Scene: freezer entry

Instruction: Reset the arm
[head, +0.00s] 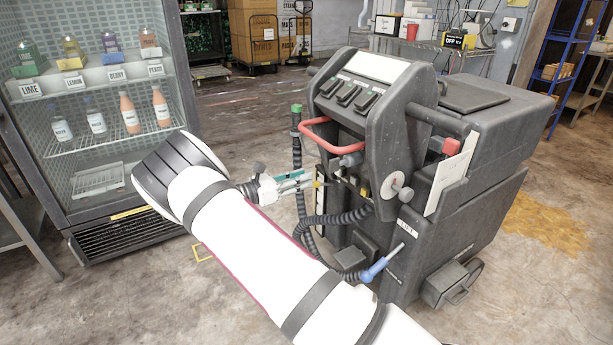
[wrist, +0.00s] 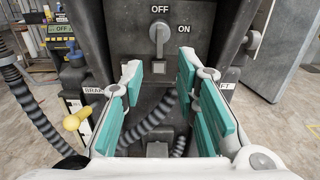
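My gripper (head: 300,181) is in front of the dark floor machine (head: 470,150), at the side with its handles and hoses. In the wrist view my gripper (wrist: 158,88) has its two teal-padded fingers apart, with nothing held between them. A grey rotary switch (wrist: 159,36) sits on the dark panel just beyond the fingertips, with OFF printed above it and ON to its right. Its handle hangs downward. The fingertips look apart from the switch, though the exact distance is unclear. My white arm reaches in from the bottom of the head view.
A yellow-tipped knob (wrist: 76,120) and a ribbed hose (wrist: 35,110) lie left of my gripper. The machine's red handle (head: 333,139) and a blue-ended hose (head: 375,269) are close by. A glass-door fridge (head: 95,190) with bottles stands left. Floor (head: 235,285) is open left of my arm.

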